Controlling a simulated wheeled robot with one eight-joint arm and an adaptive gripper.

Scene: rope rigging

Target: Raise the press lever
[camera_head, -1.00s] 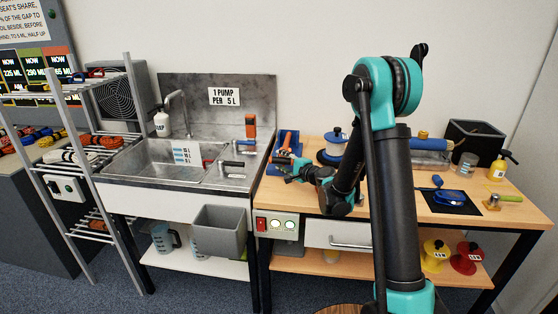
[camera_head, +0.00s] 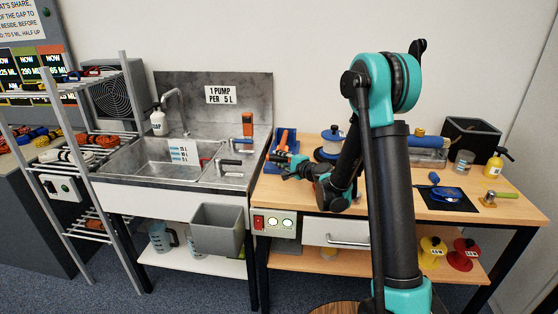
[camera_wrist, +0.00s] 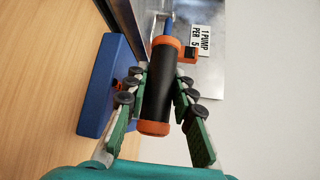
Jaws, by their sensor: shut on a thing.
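The press lever has a black grip with orange ends (camera_wrist: 157,92), in the middle of the wrist view. My gripper (camera_wrist: 160,88) is shut on this grip, its green fingers with dark pads on either side. A blue rod runs from the grip's far end. The press's blue body (camera_wrist: 103,88) lies left of the grip in the wrist view. In the head view my gripper (camera_head: 285,160) is at the left end of the wooden bench, at the blue press (camera_head: 284,141). There my gripper partly hides the lever, and its exact angle is hard to tell.
A metal sink (camera_head: 170,160) adjoins the bench on the left. A blue-topped spool (camera_head: 331,143) stands right of the press, partly behind my arm. The wall is behind.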

